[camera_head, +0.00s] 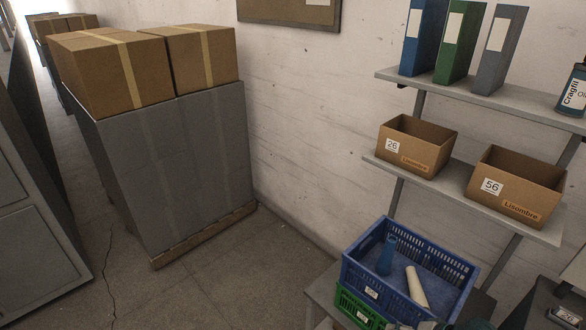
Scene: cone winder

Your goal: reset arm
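Neither of my grippers can be made out in the head view. A few small pale and dark shapes are cut off by the bottom edge below the blue crate, and I cannot tell what they are. No winder arm can be made out either. The blue crate (353,273) at the lower right holds a blue cone-shaped tube (387,255) and a white tube (416,287), both leaning. The blue crate sits on a green crate (357,308).
A grey-wrapped pallet load (180,160) with cardboard boxes (110,75) stands left of centre. A wall shelf (480,95) carries binders (455,45) above open cardboard bins (415,145) (515,188). A grey cabinet (35,255) stands far left. Floor between is clear.

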